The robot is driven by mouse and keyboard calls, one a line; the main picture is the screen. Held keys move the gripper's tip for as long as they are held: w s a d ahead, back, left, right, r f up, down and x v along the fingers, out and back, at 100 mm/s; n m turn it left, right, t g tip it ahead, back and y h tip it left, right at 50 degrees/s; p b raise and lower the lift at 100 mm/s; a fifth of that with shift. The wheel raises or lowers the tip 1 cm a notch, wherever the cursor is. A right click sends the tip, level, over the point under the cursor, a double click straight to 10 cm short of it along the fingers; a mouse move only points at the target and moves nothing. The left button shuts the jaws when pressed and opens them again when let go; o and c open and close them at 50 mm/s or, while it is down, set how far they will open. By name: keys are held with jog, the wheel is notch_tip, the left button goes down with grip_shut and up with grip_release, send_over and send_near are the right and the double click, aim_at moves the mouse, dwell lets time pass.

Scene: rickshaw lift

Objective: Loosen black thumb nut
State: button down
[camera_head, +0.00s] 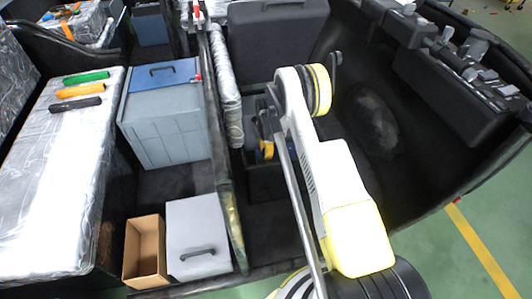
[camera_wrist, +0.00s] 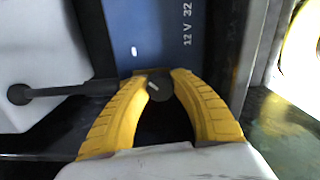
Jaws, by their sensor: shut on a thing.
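The black thumb nut (camera_wrist: 160,84) shows in the wrist view as a small dark round part with a pale mark, between the yellow fingertips. My gripper (camera_wrist: 158,74) has its two curved yellow fingers closed around it. Just beyond the nut is a blue battery face (camera_wrist: 160,30) marked "12 V 32". In the head view my gripper (camera_head: 265,150) is a small yellow and dark shape, partly hidden by my arm, low in the dark bay. The nut cannot be made out there.
A black rod with a round end (camera_wrist: 45,92) runs left from the fingertips. Left of the bay are a grey box with a blue lid (camera_head: 165,125), a smaller grey lidded box (camera_head: 197,235) and an open cardboard box (camera_head: 146,250).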

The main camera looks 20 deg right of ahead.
dwell(0.3)
jog(key=c, duration=1.1)
grip_release()
jog(key=shift+o, duration=0.2)
